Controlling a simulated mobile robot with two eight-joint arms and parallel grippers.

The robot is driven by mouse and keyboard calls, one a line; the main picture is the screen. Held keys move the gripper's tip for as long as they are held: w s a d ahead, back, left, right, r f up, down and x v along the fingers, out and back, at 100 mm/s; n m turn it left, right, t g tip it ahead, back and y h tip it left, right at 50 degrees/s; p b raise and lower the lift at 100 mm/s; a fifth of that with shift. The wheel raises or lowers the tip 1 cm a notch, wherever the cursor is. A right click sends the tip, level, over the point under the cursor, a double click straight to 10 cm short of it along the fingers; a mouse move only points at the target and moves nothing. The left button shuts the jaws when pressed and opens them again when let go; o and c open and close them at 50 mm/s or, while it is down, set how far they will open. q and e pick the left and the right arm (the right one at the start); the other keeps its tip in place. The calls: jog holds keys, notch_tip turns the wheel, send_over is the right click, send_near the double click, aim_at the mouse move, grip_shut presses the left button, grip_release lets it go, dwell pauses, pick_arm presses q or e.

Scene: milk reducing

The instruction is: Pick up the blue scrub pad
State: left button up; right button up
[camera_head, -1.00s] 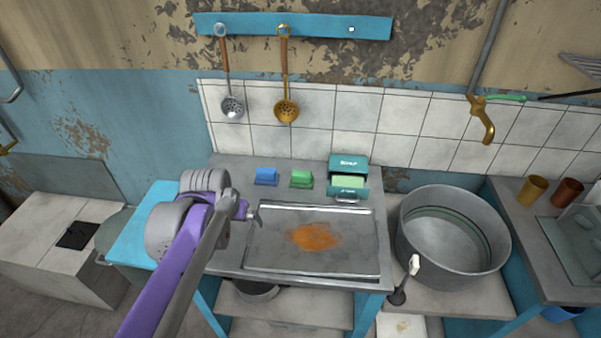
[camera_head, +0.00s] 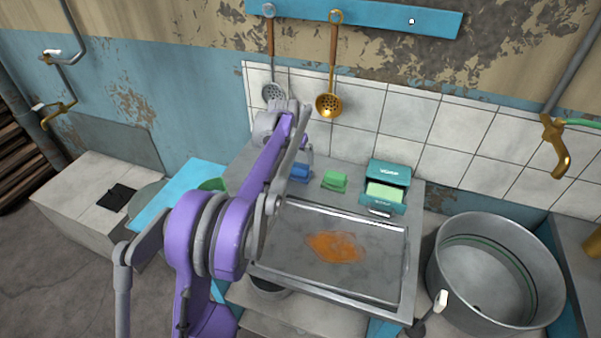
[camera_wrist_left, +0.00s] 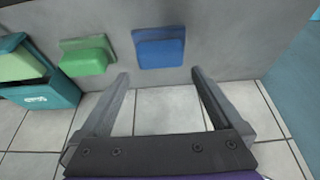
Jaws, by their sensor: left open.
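The blue scrub pad (camera_head: 301,172) lies on the grey worktop near the tiled wall, partly hidden by my left arm in the head view. In the left wrist view the blue scrub pad (camera_wrist_left: 160,47) lies just beyond the fingertips, roughly centred between them. My left gripper (camera_wrist_left: 159,74) is open, with nothing between its fingers. In the head view its fingers are mostly hidden by the arm. My right gripper is not in view.
A green pad (camera_head: 334,181) lies beside the blue one, with a teal box (camera_head: 390,172) holding a light green block further right. A metal tray (camera_head: 380,290) with an orange stain lies in front. A large pot (camera_head: 470,235) stands right; ladles (camera_head: 329,104) hang above.

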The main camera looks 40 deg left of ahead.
aim_at(299, 165)
pick_arm(q)
jog(key=x, duration=0.6)
jog(key=shift+s+f, duration=0.15)
jog(key=shift+s, duration=0.1)
jog(key=c, duration=1.1)
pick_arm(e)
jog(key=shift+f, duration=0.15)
pick_arm(q)
notch_tip(299, 165, up, 10)
jog(key=shift+r+p, duration=0.1)
jog(key=shift+p, duration=0.25)
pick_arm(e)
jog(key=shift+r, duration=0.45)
